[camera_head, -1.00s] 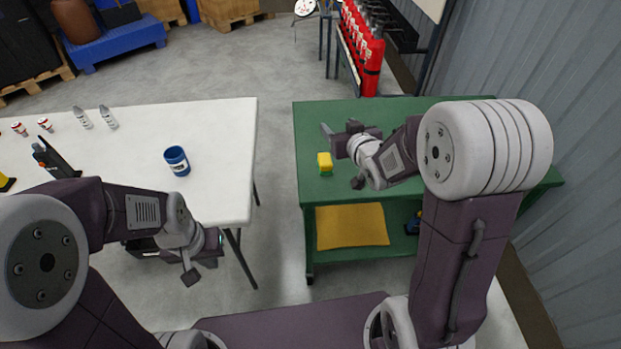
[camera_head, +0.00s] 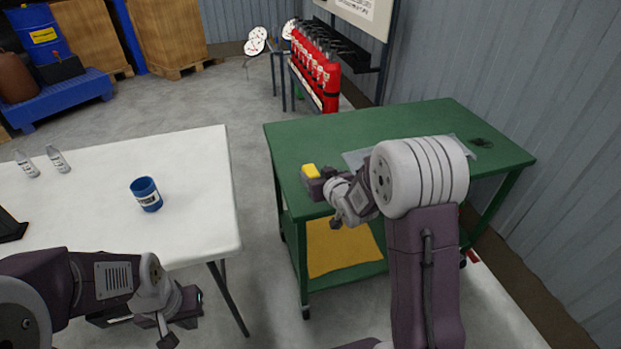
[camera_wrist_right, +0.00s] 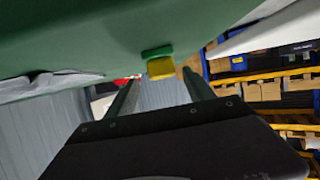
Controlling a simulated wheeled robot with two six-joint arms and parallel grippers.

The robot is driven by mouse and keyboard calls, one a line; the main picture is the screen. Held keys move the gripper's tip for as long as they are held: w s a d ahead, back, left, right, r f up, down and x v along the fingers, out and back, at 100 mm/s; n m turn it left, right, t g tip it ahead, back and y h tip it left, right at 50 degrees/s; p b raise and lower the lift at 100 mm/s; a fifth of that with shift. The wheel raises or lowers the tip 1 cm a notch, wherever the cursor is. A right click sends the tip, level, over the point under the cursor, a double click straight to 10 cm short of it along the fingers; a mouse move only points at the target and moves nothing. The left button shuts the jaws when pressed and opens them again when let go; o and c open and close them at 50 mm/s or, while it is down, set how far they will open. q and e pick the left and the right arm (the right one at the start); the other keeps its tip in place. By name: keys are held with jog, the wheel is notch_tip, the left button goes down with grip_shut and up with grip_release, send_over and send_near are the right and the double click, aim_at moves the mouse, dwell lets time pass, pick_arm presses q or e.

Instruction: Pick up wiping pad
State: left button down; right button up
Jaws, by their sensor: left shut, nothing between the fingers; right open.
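The wiping pad (camera_head: 310,170), a small yellow block with a green layer, lies on the green cart's top (camera_head: 283,150) near its left edge. In the right wrist view the pad (camera_wrist_right: 160,67) shows between and just ahead of the fingertips. My right gripper (camera_head: 316,187) is open and close to the pad on its near side, partly covering it in the head view. In the right wrist view the right gripper (camera_wrist_right: 160,77) has nothing between its fingers. My left gripper (camera_head: 185,312) is shut and empty, low beside the white table's front edge.
A grey cloth (camera_head: 355,158) lies on the cart behind my right arm. A yellow sheet (camera_head: 338,247) is on the lower shelf. The white table (camera_head: 100,180) at left holds a blue can (camera_head: 147,194) and bottles (camera_head: 58,158). A floor gap separates table and cart.

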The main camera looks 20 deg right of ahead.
aim_at(309, 167)
jog(key=shift+w+f, duration=0.3)
jog(key=shift+w, duration=0.3)
jog(key=shift+w+a+f, duration=0.15)
jog(key=shift+w+a, duration=0.05)
jog(key=shift+w, duration=0.05)
jog(key=b+x, duration=0.1)
jog(key=x, duration=0.3)
jog(key=shift+w+a, duration=0.2)
jog(key=shift+w, duration=0.05)
jog(key=shift+s, duration=0.1)
jog(key=c, duration=1.3)
jog(key=shift+r, duration=0.5)
grip_shut()
jog(key=r+p, duration=0.1)
jog(key=r, duration=0.1)
jog(key=d+r+p, duration=0.1)
jog(key=r, duration=0.1)
jog(key=shift+d+r, duration=0.1)
jog(key=shift+r, duration=0.05)
jog(key=d+r+p, duration=0.5)
jog(key=d, duration=0.5)
jog(key=shift+d+r, duration=0.35)
jog(key=shift+r, duration=0.05)
